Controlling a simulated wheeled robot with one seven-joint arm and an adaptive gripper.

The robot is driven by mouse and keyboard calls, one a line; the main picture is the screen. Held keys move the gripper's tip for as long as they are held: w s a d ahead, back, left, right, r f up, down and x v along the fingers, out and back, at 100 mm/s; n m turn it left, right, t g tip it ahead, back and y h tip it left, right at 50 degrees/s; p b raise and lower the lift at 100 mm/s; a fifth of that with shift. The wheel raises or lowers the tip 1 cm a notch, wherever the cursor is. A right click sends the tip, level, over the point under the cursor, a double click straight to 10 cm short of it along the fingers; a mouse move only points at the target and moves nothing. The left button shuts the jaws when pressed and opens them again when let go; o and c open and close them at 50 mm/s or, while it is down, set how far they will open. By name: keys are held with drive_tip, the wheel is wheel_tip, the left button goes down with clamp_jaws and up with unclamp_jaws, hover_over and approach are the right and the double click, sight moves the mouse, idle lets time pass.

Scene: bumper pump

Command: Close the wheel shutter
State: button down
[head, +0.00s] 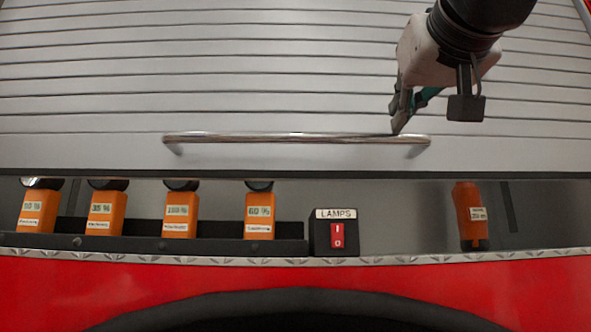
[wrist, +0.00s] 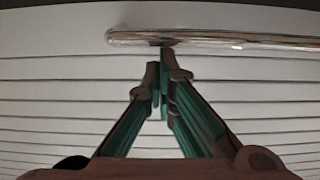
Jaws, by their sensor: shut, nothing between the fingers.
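The wheel shutter (head: 230,90) is a grey slatted panel filling the upper part of the head view. It is lowered most of the way, with an open gap under its dark bottom edge. A chrome bar handle (head: 290,137) runs along its lower part and also shows in the wrist view (wrist: 230,40). My gripper (head: 398,128) is at the right part of the handle, its fingertips at or just above the bar. In the wrist view the fingers (wrist: 164,68) are together and empty, with tips close to the bar. I cannot tell whether they touch it.
Below the shutter, several orange labelled tools (head: 180,214) stand in a black rack at left. A LAMPS switch box (head: 336,234) with a red rocker is in the middle, and an orange bottle (head: 470,215) is at right. A metal tread sill (head: 420,257) tops the red bodywork (head: 300,277).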

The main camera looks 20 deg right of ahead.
wheel_tip(320, 180, down, 12)
drive_tip(key=b, duration=0.8)
drive_tip(key=shift+b, duration=0.4)
drive_tip(key=shift+w, duration=0.1)
